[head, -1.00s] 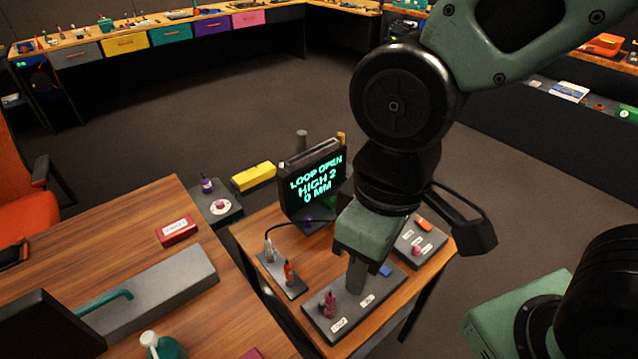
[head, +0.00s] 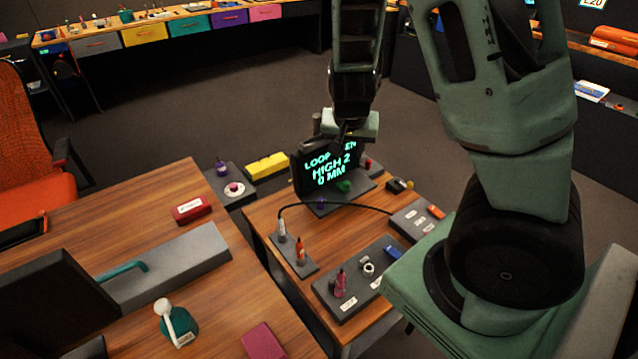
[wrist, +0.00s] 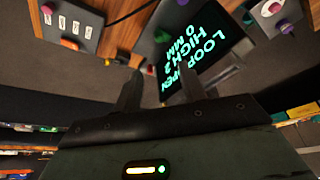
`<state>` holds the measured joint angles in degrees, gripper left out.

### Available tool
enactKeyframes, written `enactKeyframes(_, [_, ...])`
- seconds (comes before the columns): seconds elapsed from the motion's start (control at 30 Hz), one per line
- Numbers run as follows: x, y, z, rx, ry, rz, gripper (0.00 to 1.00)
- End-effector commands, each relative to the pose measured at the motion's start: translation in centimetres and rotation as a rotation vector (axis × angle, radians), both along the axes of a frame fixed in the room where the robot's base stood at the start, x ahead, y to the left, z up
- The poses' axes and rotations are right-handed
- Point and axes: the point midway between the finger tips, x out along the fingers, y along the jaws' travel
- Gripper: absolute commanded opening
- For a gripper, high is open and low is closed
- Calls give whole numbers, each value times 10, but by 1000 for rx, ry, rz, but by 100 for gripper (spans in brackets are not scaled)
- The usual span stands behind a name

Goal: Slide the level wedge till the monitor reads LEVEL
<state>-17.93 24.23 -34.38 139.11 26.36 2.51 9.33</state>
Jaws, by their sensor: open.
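The monitor (head: 325,172) stands at the back of the small wooden table and reads LOOP OPEN, HIGH 2, 0 MM. My arm hides a few letters of its top line; the text shows upside down in the wrist view (wrist: 192,38). A small green piece (head: 344,186) sits on the dark base at the screen's lower edge; I cannot tell whether it is the level wedge. My gripper (head: 343,132) is over the monitor's top edge in the head view. In the wrist view its two fingers (wrist: 158,88) are apart with nothing between them.
A cable (head: 352,205) arches from a silver plug to the right. A panel (head: 358,283) with a pink knob, white ring and blue piece lies at the front. A labelled panel (head: 417,220) lies at the right. A yellow block (head: 267,166) is left of the monitor.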

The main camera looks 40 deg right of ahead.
Motion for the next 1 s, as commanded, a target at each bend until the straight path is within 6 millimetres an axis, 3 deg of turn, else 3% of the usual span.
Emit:
enactKeyframes(0.27, [4,-15,-23,-13,-3,-24,41])
enactKeyframes(1.0, [39,-52,-144,-11,-3,-18,41])
